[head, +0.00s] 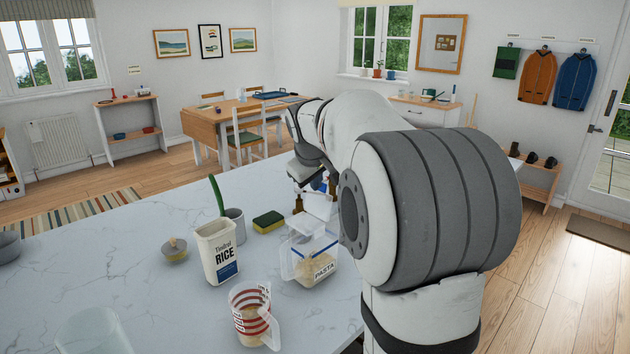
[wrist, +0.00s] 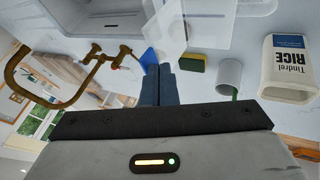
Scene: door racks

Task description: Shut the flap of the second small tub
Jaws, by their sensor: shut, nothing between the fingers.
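A clear tub marked PASTA (head: 316,266) stands on the counter in the head view, partly behind my arm. A translucent panel shows above it, and I take this for its raised flap (head: 318,206). In the wrist view, which is upside down, a clear tub (wrist: 232,8) is cut off at the top edge. A see-through panel (wrist: 185,35) sticks out from it, near my fingertips. My gripper (wrist: 160,70) is shut and empty; whether it touches the panel I cannot tell. Only one tub shows clearly, so which is the second I cannot tell.
A rice carton (head: 218,252), a grey cup (head: 235,224), a sponge (head: 268,222) and a measuring jug (head: 252,316) stand near the tub. A brass tap (wrist: 96,56) and a sink (wrist: 92,14) show in the wrist view. The counter's left part is mostly clear.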

